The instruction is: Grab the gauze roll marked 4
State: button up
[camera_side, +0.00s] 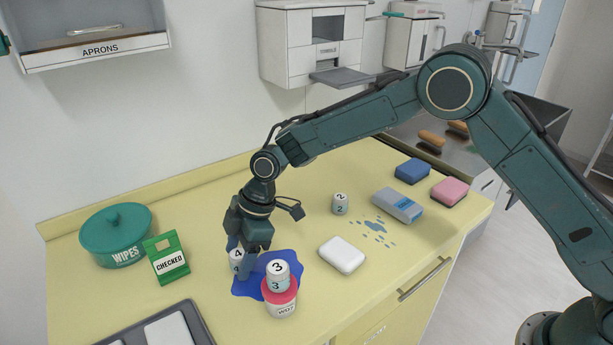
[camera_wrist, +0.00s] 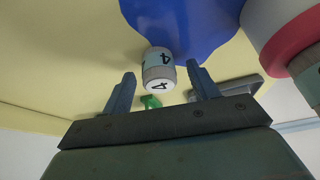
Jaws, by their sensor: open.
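The gauze roll marked 4 (camera_side: 237,258) is a small white cylinder with a pale teal band. It stands upright at the left edge of the blue patch, partly hidden by my gripper in the side view. In the wrist view the roll (camera_wrist: 158,70) shows between and just beyond the fingertips. My gripper (camera_wrist: 158,78) is open and empty, with a finger to each side of the roll and gaps between. It points down at the roll in the side view (camera_side: 240,262).
A roll marked 3 (camera_side: 278,273) stands on a red-lidded tub (camera_side: 281,301) close to the right, on the blue patch (camera_side: 250,287). A roll marked 2 (camera_side: 340,204), white block (camera_side: 342,254), green CHECKED card (camera_side: 168,259) and WIPES tub (camera_side: 116,236) stand around. A grey tray (camera_side: 196,316) lies in front.

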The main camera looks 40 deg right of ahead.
aim_at(238, 254)
jog(key=shift+a+f, duration=0.1)
jog(key=shift+f, duration=0.2)
jog(key=c, duration=1.1)
jog(key=shift+o, duration=0.2)
jog(key=shift+r, duration=0.1)
notch_tip(238, 254, up, 20)
dwell(0.6)
